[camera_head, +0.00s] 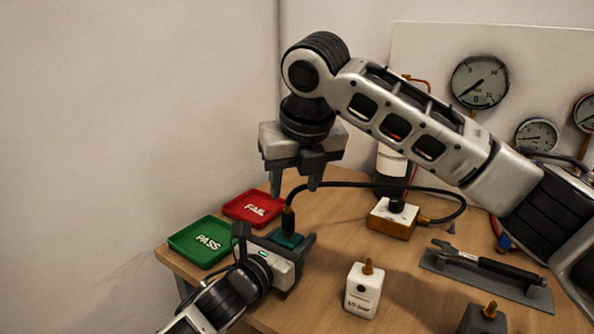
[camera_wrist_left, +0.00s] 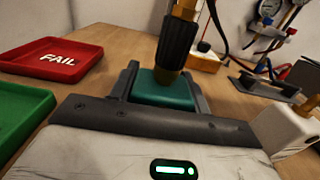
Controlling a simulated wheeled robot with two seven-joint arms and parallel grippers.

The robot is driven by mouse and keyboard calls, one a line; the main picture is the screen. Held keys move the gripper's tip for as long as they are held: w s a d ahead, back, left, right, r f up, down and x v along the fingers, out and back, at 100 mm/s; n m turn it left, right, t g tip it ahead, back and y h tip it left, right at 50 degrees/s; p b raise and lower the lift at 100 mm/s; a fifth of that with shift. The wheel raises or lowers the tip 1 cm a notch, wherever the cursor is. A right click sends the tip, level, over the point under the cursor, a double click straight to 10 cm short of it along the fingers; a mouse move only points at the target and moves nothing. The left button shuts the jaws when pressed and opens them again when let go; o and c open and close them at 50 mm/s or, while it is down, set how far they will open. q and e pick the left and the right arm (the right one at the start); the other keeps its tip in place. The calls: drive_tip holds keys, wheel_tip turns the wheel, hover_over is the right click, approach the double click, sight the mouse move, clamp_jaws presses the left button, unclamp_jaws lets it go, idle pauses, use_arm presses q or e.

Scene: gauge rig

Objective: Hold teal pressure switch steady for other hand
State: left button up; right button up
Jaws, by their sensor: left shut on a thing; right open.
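The teal pressure switch (camera_head: 291,239) sits between the fingers of my left gripper (camera_head: 284,244), which is shut on it above the near left part of the table. In the left wrist view the teal switch (camera_wrist_left: 158,90) is clasped on both sides. A black hose connector with a brass end (camera_head: 288,220) stands nearly upright at its top; it also shows in the left wrist view (camera_wrist_left: 178,45). Its tip meets the switch's top there, but I cannot tell how firmly it is seated. My right gripper (camera_head: 295,188) is open and empty, pointing down above the connector.
A black hose (camera_head: 350,184) runs from the connector to a white and wooden block (camera_head: 393,217). Green PASS (camera_head: 203,241) and red FAIL (camera_head: 252,207) trays lie at left. A white block (camera_head: 363,290) and a wrench (camera_head: 485,262) on a grey mat are at right. Gauges (camera_head: 480,81) hang behind.

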sight(289, 214)
drive_tip(key=x, duration=1)
clamp_jaws()
